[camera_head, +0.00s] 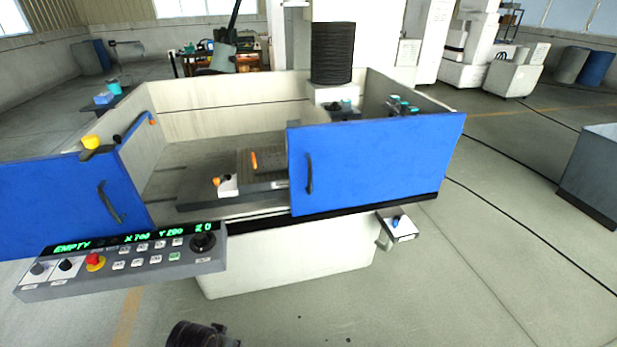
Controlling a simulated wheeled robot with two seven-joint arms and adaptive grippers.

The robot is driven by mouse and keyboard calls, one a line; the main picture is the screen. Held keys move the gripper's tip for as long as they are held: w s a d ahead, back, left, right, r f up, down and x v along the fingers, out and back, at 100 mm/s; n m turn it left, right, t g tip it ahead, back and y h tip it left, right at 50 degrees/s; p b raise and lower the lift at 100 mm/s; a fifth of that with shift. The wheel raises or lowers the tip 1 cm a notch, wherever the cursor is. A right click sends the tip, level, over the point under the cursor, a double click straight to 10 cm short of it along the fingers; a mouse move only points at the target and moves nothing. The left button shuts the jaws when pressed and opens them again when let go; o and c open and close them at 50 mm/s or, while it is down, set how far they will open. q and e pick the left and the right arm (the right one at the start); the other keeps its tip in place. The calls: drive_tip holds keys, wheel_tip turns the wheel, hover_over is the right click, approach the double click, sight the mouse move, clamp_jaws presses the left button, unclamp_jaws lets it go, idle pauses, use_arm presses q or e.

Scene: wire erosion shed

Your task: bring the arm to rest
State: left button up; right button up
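No gripper fingers show in the camera_head view. A dark rounded part cut off by the bottom edge, left of centre, may belong to my arm; I cannot tell which arm. The machine's pale tank (228,92) stands ahead, its front open between a left blue door (65,195) and a right blue door (385,165). Inside is a grey work table with a small orange piece (254,160) and a white block with an orange knob (226,186).
A control panel (130,262) juts out at front left, with a green display reading EMPTY and a red button (94,261). A small bracket tray (398,226) sticks out below the right door. A grey bin (596,170) stands at right. Cables cross the otherwise clear right floor.

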use_arm(q)
drive_tip(key=s+f+g, duration=0.1)
drive_tip(key=s+f, duration=0.2)
drive_tip(key=f, duration=1.1)
drive_tip(key=s+f, duration=0.3)
drive_tip(key=f, duration=1.1)
drive_tip(key=s+a+f, duration=0.2)
drive_tip(key=s+f, duration=0.6)
drive_tip(key=s, duration=0.2)
drive_tip(key=s+a+f+g, duration=0.1)
drive_tip(key=s+a+f, duration=0.1)
drive_tip(key=s+f, duration=0.6)
drive_tip(key=shift+s+a+f, duration=0.2)
drive_tip(key=shift+s+f, duration=0.2)
drive_tip(key=shift+s, duration=0.85)
